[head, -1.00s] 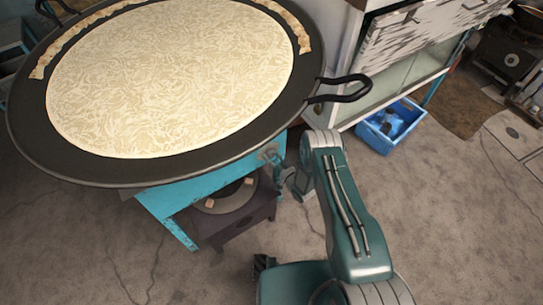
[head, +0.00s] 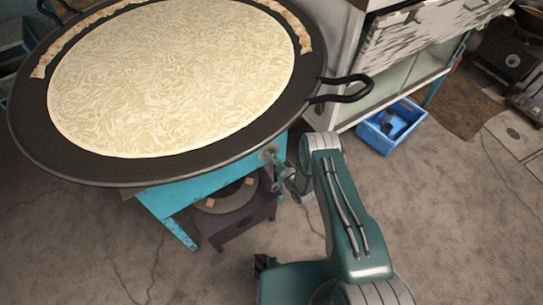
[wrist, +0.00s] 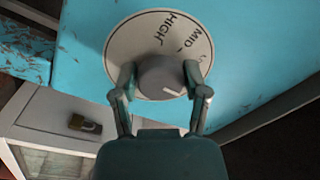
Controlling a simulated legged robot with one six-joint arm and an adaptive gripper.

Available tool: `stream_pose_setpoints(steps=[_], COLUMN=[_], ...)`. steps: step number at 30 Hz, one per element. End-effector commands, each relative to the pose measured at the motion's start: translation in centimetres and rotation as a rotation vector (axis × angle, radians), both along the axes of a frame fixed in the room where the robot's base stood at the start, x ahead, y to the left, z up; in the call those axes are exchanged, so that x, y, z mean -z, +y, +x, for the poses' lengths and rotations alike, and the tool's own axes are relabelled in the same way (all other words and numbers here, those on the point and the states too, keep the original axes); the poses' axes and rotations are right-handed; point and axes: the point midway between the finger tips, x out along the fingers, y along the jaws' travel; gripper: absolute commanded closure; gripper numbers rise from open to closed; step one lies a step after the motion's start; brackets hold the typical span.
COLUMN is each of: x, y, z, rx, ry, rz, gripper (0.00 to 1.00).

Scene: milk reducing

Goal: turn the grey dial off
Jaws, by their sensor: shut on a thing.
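The grey dial (wrist: 162,76) is a round knob on a pale disc (wrist: 125,40) fixed to the blue stand. The disc reads HIGH and MID, with a further mark partly hidden by my right finger. A white line on the knob points to the lower right in the wrist view. My gripper (wrist: 161,84) is shut on the knob, one finger on each side. In the head view my gripper (head: 274,164) is at the right side of the blue stand (head: 182,196), below the pan; the dial is too small to make out there.
A wide black pan (head: 80,163) with a pale sheet (head: 170,80) sits on the stand, its handle (head: 345,90) jutting right above my arm. A dark burner (head: 238,215) is below. A blue crate (head: 378,140) stands by the cabinet.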

Motion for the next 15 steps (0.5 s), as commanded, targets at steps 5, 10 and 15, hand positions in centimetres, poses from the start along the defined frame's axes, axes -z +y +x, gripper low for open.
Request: stream_pose_setpoints(steps=[5, 10, 15], x=[-0.04, -0.03, -0.03], y=[-0.22, -0.25, -0.3], z=[0.28, 0.28, 0.28], rx=[0.009, 0.009, 0.011], ry=[0.007, 0.008, 0.008], rz=[0.01, 0.011, 0.011], gripper=[0.88, 0.89, 0.28])
